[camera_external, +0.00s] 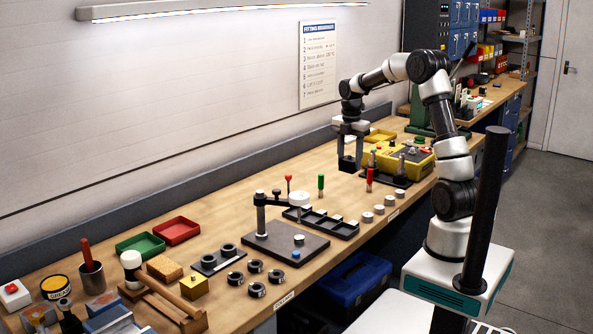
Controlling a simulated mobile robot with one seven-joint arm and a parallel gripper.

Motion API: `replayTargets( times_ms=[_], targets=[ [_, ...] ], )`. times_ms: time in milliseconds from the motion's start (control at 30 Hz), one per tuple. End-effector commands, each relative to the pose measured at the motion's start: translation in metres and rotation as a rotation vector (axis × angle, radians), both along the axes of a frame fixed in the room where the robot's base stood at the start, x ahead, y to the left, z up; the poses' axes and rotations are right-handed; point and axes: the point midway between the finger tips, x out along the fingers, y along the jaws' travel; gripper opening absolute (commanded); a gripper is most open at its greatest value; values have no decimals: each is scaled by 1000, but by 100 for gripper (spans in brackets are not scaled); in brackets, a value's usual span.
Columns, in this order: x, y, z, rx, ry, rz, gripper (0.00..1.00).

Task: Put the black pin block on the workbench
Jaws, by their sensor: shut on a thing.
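My gripper (350,158) points down over the far middle part of the workbench (240,205), left of the yellow case. It is shut on a small dark piece (347,165), which I take to be the black pin block. The fingers hide much of it, and its pins cannot be made out. The piece is low over the wooden top; I cannot tell whether it touches the top.
A yellow case (408,160) and a dark plate with metal pins stand right of my gripper. Red (369,180) and green (321,184) handled tools stand nearby. A black compartment tray (325,222) and a dark stand (285,243) are nearer. The wall borders the bench's back.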

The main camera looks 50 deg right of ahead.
Motion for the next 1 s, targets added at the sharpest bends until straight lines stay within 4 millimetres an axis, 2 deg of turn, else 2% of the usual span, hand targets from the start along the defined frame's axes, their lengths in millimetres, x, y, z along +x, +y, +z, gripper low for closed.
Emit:
replayTargets(
  times_ms=[100,267,500,733,900,1000],
  targets=[
    [0,1,-24,1,2,1,13],
    [0,1,-48,1,2,2,13],
    [0,1,-91,1,2,1,13],
    [0,1,-110,1,2,1,13],
    [0,1,-134,0,2,1,13],
    [0,0,-139,-1,0,1,13]
  ],
)
